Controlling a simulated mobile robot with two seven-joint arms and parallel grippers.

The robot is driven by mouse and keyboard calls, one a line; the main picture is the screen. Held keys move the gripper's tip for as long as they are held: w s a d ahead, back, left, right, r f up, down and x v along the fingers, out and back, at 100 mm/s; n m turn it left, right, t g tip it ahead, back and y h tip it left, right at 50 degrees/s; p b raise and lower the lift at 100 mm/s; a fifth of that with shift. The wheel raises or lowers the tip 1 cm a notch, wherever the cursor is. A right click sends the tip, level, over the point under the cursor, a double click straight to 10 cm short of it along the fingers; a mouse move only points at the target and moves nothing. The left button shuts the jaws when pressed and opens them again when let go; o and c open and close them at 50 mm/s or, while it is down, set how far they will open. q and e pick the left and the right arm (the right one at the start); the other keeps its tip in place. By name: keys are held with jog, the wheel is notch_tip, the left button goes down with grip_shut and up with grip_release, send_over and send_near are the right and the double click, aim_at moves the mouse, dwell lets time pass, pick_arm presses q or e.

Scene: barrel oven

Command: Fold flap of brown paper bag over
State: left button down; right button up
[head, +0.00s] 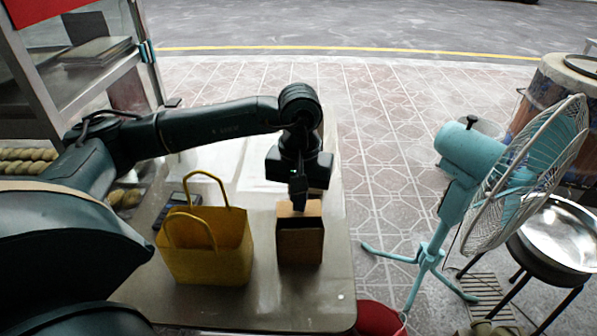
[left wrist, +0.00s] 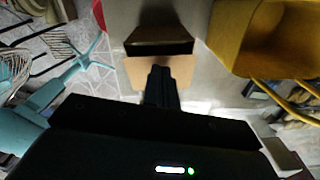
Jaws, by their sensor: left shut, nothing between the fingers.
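The brown paper bag (head: 300,246) stands upright on the table near its right end. In the left wrist view its dark opening (left wrist: 160,47) shows, with the tan flap (left wrist: 184,70) extending from the edge nearer my gripper. My left gripper (head: 298,200) points down at the top of the bag, at the flap side. Its fingers (left wrist: 160,75) are shut with nothing between them and overlap the flap in the left wrist view. I cannot tell whether they touch it. My right gripper is not in view.
A yellow bag with handles (head: 208,250) stands close left of the paper bag. The table (head: 250,305) has bare space in front. A teal fan (head: 470,175) stands on the floor at right. A red bucket (head: 378,318) sits by the table's front right corner.

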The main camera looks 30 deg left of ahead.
pick_arm(q)
jog(key=shift+f, duration=0.1)
jog(key=shift+f, duration=0.15)
notch_tip(320, 180, up, 9)
jog(key=p, duration=0.4)
jog(key=shift+p, duration=0.4)
jog(key=shift+s, duration=0.1)
dwell(0.4)
